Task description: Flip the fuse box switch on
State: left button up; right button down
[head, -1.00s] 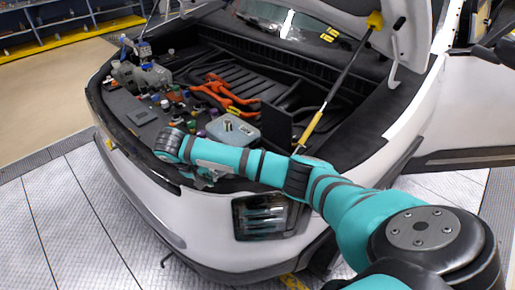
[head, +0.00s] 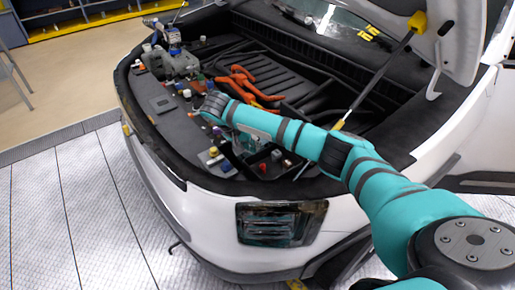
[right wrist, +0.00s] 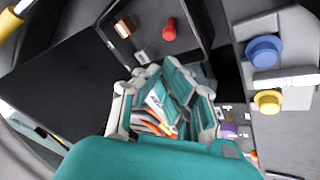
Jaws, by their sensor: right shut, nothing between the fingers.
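An open, black-walled box, which looks like the fuse box (right wrist: 203,22), is at the top of the right wrist view. Inside it are a red knob-like part (right wrist: 168,30) and a brown and white block (right wrist: 125,27); I cannot tell which is the switch. In the head view the red part (head: 262,167) shows near the front edge of the bay, just below my right forearm. My right gripper (right wrist: 160,74) is shut and empty, with its fingertips below these parts in the picture and apart from them. In the head view my arm hides much of it. My left gripper is not in view.
A grey block with a blue cap (right wrist: 264,50) and a yellow cap (right wrist: 267,101) is beside the box. Orange-handled pliers (head: 240,78) lie behind my arm. A yellow-ended strut (head: 417,22) props the hood at the right. Several coloured caps crowd the bay's left side.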

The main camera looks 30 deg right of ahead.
aim_at(263, 168)
jog(key=p+x, duration=0.1)
jog(key=x, duration=0.7)
jog(key=shift+d, duration=0.1)
jog(key=shift+d+f, duration=0.15)
jog(key=shift+f, duration=0.15)
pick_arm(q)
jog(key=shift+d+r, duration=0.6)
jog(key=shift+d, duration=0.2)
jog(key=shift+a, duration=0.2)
